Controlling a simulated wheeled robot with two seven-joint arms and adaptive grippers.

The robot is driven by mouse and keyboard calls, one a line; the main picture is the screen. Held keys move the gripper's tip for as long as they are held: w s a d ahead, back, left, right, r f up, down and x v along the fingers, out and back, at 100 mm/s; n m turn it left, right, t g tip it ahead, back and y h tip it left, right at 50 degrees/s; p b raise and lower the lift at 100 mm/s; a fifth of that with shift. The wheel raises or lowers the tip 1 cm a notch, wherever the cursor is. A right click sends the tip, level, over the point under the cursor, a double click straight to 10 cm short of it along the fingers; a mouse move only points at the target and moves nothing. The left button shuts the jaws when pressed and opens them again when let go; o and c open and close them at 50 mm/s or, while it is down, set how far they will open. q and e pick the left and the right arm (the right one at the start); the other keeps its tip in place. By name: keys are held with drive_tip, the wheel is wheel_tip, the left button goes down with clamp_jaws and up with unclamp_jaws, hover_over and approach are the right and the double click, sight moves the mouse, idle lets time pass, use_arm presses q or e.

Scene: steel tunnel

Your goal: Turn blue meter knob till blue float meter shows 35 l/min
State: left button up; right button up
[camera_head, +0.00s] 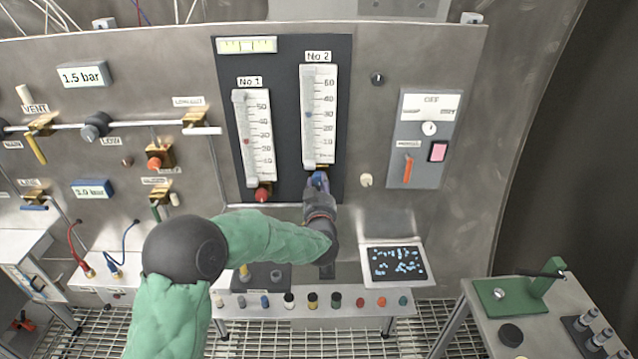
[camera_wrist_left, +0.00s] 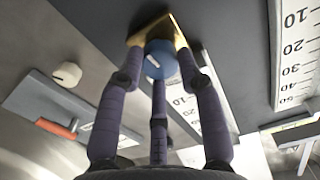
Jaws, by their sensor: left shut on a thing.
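The blue meter knob (camera_head: 320,176) sits at the foot of the No 2 float meter (camera_head: 319,120) on a dark panel. The blue float (camera_head: 309,115) stands at about the 30 label; the exact reading is too small to tell. My left gripper (camera_head: 318,187) reaches up to the knob from below and partly hides it. In the left wrist view, the gripper's (camera_wrist_left: 160,75) fingers are closed around the blue knob (camera_wrist_left: 161,60), which has a white mark and a brass mount. My right gripper does not show.
Left of it stands the No 1 meter (camera_head: 254,140) with a red knob (camera_head: 263,193) below, close to my wrist. A cream knob (camera_head: 366,180) and a switch box (camera_head: 420,138) are to the right. A shelf (camera_head: 350,303) with several coloured buttons lies below.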

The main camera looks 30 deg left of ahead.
use_arm(q)
drive_tip(key=shift+f, duration=0.1)
idle(0.5)
drive_tip(key=o, duration=1.1)
drive_tip(key=shift+o, duration=0.2)
drive_tip(key=v, duration=1.2)
